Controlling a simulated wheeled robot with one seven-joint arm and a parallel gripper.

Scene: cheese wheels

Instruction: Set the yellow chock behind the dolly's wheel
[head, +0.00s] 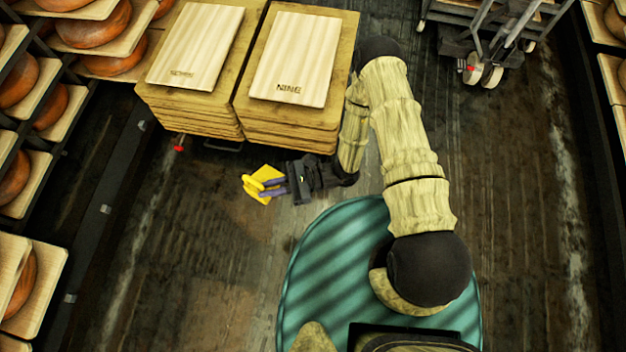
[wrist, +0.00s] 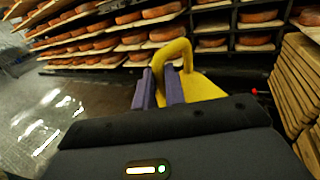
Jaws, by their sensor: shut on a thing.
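The yellow chock (head: 260,183) is a wedge with a looped handle, left of my gripper (head: 276,187) in the head view. My gripper is shut on it, with the purple fingers at the handle. In the wrist view the chock (wrist: 203,87) stands just beyond the fingers of my gripper (wrist: 160,82). I cannot tell whether it touches the floor. The dolly lies under two stacks of boards and is mostly hidden. A dark wheel (head: 223,144) shows below the stacks, above and left of the chock, with a clear gap between them.
A small red part (head: 179,143) sticks out low at the left stack (head: 185,99). The right stack (head: 285,112) is close to my arm. Cheese shelves (head: 45,95) line the left side. A wheeled cart (head: 485,45) stands at top right. Floor (head: 190,240) left of my base is clear.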

